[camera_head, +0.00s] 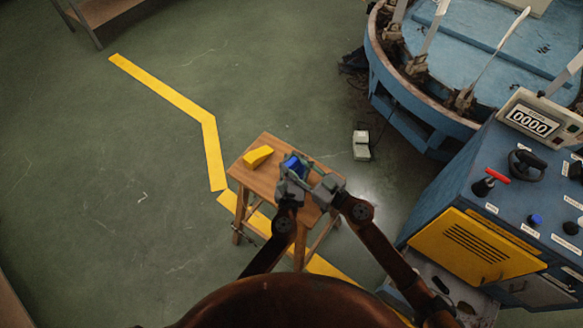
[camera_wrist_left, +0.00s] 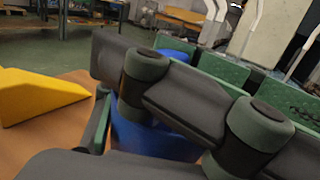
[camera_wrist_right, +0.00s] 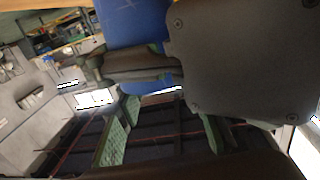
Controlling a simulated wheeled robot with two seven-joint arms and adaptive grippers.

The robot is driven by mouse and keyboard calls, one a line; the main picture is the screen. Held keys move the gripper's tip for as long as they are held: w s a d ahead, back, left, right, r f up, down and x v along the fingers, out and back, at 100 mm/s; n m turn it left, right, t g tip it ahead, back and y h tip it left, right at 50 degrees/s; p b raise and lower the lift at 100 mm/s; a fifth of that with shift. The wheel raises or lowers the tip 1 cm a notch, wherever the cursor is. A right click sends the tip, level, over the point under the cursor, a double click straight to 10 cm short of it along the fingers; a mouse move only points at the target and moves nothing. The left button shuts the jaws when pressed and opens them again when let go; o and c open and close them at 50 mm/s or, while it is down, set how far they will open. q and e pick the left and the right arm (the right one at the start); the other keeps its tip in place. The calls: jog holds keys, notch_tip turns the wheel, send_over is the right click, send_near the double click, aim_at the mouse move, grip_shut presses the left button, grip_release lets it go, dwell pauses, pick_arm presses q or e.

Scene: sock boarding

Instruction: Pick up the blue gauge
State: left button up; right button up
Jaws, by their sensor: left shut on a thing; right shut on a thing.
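The blue gauge (camera_head: 294,164) is at the right half of the small wooden table, between my gripper fingers and partly hidden by them. It shows as a blue body behind dark finger links in the left wrist view (camera_wrist_left: 155,138) and at the top in the right wrist view (camera_wrist_right: 133,22). My left gripper (camera_head: 287,180) is shut on it from the near side. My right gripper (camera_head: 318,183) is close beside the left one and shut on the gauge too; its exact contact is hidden. I cannot tell whether the gauge touches the tabletop.
A yellow wedge (camera_head: 258,156) lies on the wooden table (camera_head: 252,177), left of the gauge. A blue control cabinet (camera_head: 455,190) stands to the right, with a round blue machine (camera_head: 405,105) behind. A small pale box (camera_head: 361,145) is on the floor.

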jog(key=shift+c, duration=0.6)
jog(key=shift+r, duration=0.6)
notch_tip(320, 180, up, 17)
jog(key=shift+f, duration=0.1)
pick_arm(q)
jog(key=o, duration=1.5)
jog(key=shift+o, duration=0.2)
jog(key=shift+s, duration=0.1)
